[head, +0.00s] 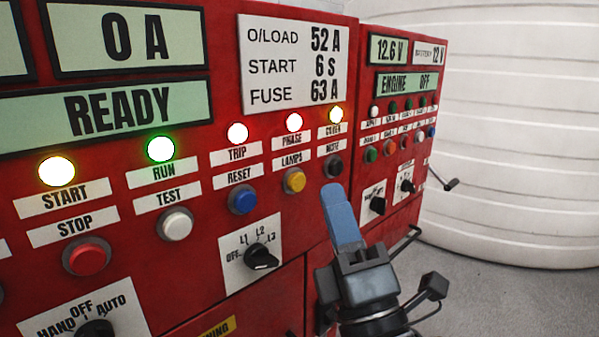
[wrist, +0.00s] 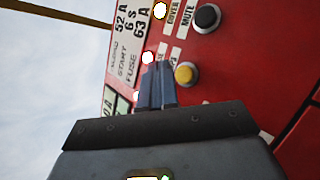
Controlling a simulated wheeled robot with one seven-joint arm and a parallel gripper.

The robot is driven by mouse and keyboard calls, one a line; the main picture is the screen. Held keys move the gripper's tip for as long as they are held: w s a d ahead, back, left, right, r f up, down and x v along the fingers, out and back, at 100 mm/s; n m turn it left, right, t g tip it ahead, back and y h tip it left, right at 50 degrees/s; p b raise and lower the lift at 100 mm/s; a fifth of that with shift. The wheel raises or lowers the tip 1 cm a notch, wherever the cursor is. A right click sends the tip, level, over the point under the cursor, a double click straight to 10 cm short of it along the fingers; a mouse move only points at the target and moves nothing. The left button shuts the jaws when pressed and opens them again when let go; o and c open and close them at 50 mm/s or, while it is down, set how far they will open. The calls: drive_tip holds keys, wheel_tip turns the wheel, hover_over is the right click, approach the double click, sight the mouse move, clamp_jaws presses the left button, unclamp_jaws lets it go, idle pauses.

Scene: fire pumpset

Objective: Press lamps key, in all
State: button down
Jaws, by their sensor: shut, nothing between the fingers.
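The lamps key is a yellow round button (head: 294,181) under the LAMPS label on the red panel in the head view. It also shows in the wrist view (wrist: 186,74), just right of my fingertips. My gripper (head: 333,190) is shut and empty, its blue fingers together. In the head view the fingertips are right of the yellow key and just below the black mute button (head: 333,167). In the wrist view the tips (wrist: 158,68) lie beside the key, apart from it in the picture; the depth gap is unclear. The lamps above the keys are lit.
A blue reset button (head: 243,200) is left of the lamps key, with a white test button (head: 175,223) and red stop button (head: 87,257) further left. A rotary selector (head: 262,257) sits below. A second red panel (head: 400,130) is at right, before a white ribbed tank (head: 520,140).

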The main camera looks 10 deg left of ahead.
drive_tip(key=shift+s+d+p, duration=0.8)
drive_tip(key=shift+s+d, duration=0.1)
drive_tip(key=shift+d, duration=0.25)
drive_tip(key=s+d+f+m+g+h, duration=0.2)
drive_tip(key=s+d+f+m+h, duration=0.6)
drive_tip(key=s+d+f+m, duration=0.65)
drive_tip(key=s+d+f+m+g+h, duration=0.2)
drive_tip(key=s+m, duration=0.4)
drive_tip(key=s, duration=0.4)
drive_tip(key=s+d+f+m+g+h, duration=0.2)
drive_tip(key=s+d+f+m+g, duration=0.1)
drive_tip(key=s, duration=0.8)
drive_tip(key=d+m+g, duration=0.1)
drive_tip(key=m, duration=0.1)
drive_tip(key=shift+s+d+f+m+h, duration=0.15)
drive_tip(key=shift+d+m+h, duration=0.2)
drive_tip(key=shift+d+h, duration=0.05)
